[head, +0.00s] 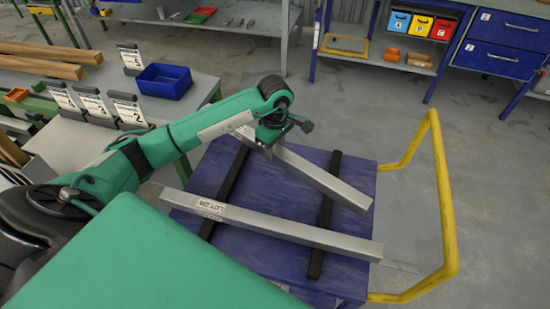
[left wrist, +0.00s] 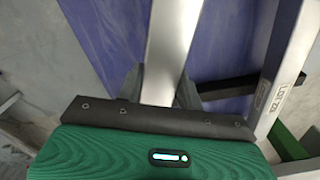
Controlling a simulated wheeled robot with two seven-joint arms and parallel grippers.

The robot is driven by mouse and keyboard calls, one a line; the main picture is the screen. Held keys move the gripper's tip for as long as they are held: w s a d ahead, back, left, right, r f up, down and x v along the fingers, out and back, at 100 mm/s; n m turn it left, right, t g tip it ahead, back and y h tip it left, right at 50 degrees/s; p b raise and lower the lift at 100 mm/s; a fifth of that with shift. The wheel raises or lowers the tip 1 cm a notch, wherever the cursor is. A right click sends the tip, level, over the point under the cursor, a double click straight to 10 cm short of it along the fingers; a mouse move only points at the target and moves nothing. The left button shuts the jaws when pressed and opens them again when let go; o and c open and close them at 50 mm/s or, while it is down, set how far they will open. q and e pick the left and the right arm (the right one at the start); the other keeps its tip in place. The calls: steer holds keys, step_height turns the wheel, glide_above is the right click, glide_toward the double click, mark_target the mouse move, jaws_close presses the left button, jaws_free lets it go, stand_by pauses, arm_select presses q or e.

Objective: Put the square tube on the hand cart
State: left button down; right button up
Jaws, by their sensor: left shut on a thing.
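My left gripper (head: 270,132) is shut on a grey metal square tube (head: 320,178). In the left wrist view the tube (left wrist: 170,50) runs between the two fingers (left wrist: 160,90). The tube slants over the blue deck of the hand cart (head: 272,190), its far end towards the right side of the deck. I cannot tell whether it touches the black strips. A second grey tube (head: 300,230), with a white lot label, lies across the cart's strips, nearer me and apart from the held one. My right gripper is not in view.
Two black strips (head: 324,215) cross the cart deck. The cart's yellow handle (head: 440,170) rises at the right. A table with a blue bin (head: 163,80) and numbered cards stands at the left. Shelves with coloured bins (head: 418,25) stand behind. The floor right of the cart is clear.

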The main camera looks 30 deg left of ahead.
mark_target(275, 159)
arm_select(q)
steer(key=shift+f, duration=0.75)
step_height(275, 159, down, 3)
steer(key=shift+f, duration=0.25)
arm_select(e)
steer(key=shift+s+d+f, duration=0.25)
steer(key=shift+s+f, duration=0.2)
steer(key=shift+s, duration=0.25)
arm_select(q)
steer(key=shift+f, duration=0.1)
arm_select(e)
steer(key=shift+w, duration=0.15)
arm_select(q)
steer(key=c, duration=1.3)
jaws_free()
steer(key=o, duration=0.4)
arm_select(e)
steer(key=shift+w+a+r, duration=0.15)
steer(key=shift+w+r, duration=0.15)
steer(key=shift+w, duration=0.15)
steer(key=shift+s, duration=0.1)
